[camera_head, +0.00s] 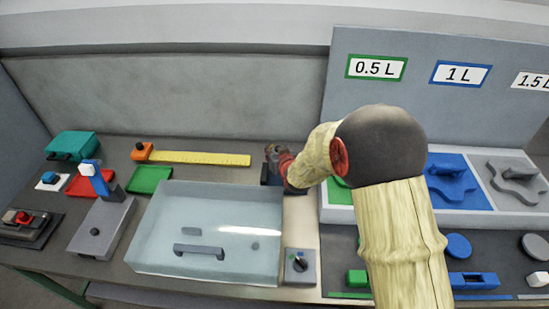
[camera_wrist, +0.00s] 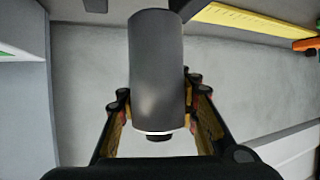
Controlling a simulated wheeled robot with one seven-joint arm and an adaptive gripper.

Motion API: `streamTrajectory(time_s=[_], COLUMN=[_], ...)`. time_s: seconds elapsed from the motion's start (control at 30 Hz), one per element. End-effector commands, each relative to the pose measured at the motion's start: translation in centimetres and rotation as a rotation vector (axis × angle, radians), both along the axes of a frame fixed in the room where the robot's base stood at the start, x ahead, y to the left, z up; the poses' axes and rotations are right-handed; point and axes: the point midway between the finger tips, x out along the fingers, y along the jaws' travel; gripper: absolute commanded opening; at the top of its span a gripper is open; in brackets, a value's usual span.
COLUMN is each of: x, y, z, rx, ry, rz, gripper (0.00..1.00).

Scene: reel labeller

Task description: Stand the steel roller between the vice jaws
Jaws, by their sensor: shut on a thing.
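The steel roller (camera_wrist: 156,62) is a plain grey cylinder in the wrist view, seen lengthwise between the two fingers. My gripper (camera_wrist: 157,108) is shut on it near its lower end in that view. In the head view my gripper (camera_head: 273,156) is at the back of the bench, right of the yellow ruler, partly hidden by my arm. A small dark blue block (camera_head: 265,176) shows just below it; I cannot tell whether it is part of the vice. I cannot make out the vice jaws clearly, nor the roller in the head view.
A clear lidded box (camera_head: 205,262) stands in front of my gripper. A yellow ruler (camera_head: 205,159) with an orange end (camera_head: 142,152) lies at the back. A grey-based device with a blue lever (camera_head: 94,177) stands left. A panelled tray (camera_head: 340,214) stands right.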

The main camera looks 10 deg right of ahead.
Motion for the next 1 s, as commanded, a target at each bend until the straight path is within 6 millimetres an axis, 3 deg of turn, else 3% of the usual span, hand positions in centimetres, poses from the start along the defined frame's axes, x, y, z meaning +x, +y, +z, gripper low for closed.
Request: streamTrajectory(time_s=[0.3,1.0], x=[0.4,0.4], y=[-0.2,-0.2], z=[-3.5,-4.8], rx=[0.0,-0.001], ry=[0.0,0.0], rz=[0.001,0.0], gripper=[0.0,0.0])
